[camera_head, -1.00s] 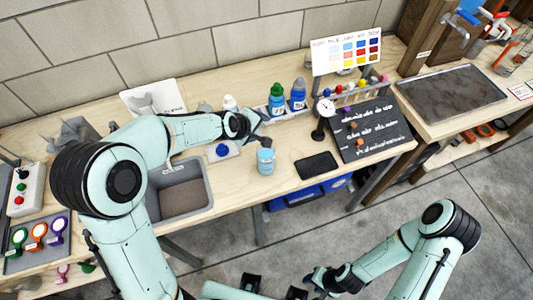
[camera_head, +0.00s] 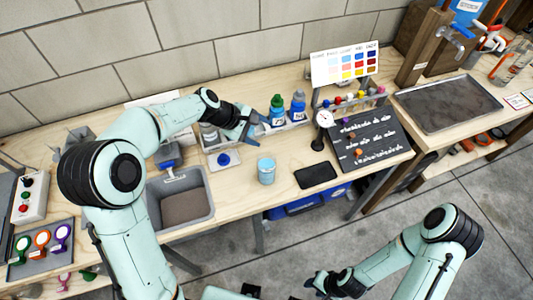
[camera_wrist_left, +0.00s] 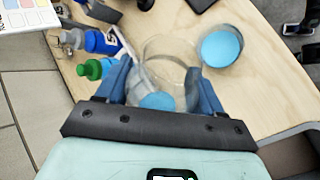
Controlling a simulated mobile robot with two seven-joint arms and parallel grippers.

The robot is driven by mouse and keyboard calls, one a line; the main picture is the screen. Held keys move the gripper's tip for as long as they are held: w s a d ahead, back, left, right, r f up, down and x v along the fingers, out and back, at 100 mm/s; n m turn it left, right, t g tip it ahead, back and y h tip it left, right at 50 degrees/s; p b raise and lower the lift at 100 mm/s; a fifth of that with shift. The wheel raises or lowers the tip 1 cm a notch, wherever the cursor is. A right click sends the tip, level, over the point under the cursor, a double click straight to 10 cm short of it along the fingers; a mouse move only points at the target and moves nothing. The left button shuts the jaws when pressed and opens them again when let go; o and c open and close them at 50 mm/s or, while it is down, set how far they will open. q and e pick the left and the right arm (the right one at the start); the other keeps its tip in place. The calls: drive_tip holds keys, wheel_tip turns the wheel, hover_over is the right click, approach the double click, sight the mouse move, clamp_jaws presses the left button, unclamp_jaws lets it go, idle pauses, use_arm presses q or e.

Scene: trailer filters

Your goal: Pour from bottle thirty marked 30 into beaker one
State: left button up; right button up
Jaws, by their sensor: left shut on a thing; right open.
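My left gripper (camera_head: 246,126) is over the middle of the bench. In the left wrist view its blue fingers (camera_wrist_left: 163,88) are shut on a clear vessel (camera_wrist_left: 165,72) with a light blue patch low in it; I read no marking on it. A beaker with light blue content (camera_head: 266,172) stands upright on the bench, apart from the gripper; it also shows in the wrist view (camera_wrist_left: 220,46). A green-capped bottle (camera_head: 277,113) and a blue bottle with a grey cap (camera_head: 298,108) stand behind; their numbers are too small to read. My right gripper (camera_head: 318,281) is open, low in front of the bench.
A black pad (camera_head: 315,175) lies right of the beaker. A gauge on a stand (camera_head: 321,125) and a black written board (camera_head: 370,135) are further right. A grey sink (camera_head: 183,212) is at the left front. A blue knob on a white plate (camera_head: 223,160) is left of the beaker.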

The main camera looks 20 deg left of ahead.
use_arm(q)
drive_tip(key=n+g+h+p, duration=0.1)
drive_tip(key=g+h+p, duration=0.1)
drive_tip(key=h+p, duration=0.1)
drive_tip(key=shift+w+a+n, duration=0.15)
drive_tip(key=shift+w+n, duration=0.15)
drive_tip(key=shift+n, duration=0.1)
drive_tip(key=shift+w+a+f+n+g+h, duration=0.25)
drive_tip(key=shift+f+n+g+h, duration=0.1)
drive_tip(key=shift+f+h, duration=0.2)
drive_tip(key=shift+w+a+f+n+g+h, duration=0.15)
drive_tip(key=shift+a+f+n+g+h, duration=0.15)
drive_tip(key=shift+f+h, duration=0.2)
drive_tip(key=shift+a+f+g+h, duration=0.1)
drive_tip(key=shift+f+g+h, duration=0.15)
drive_tip(key=shift+r, duration=0.15)
drive_tip(key=shift+n+g+h, duration=0.4)
drive_tip(key=shift+n+h, duration=0.15)
drive_tip(key=shift+h, duration=0.35)
drive_tip(key=r, duration=0.8)
drive_tip(key=shift+w+a+r, duration=0.1)
drive_tip(key=shift+w+a, duration=0.2)
drive_tip(key=shift+r, duration=2.6)
use_arm(e)
drive_tip(key=w+r, duration=0.5)
drive_tip(key=shift+t, duration=0.4)
drive_tip(key=shift+w, duration=0.1)
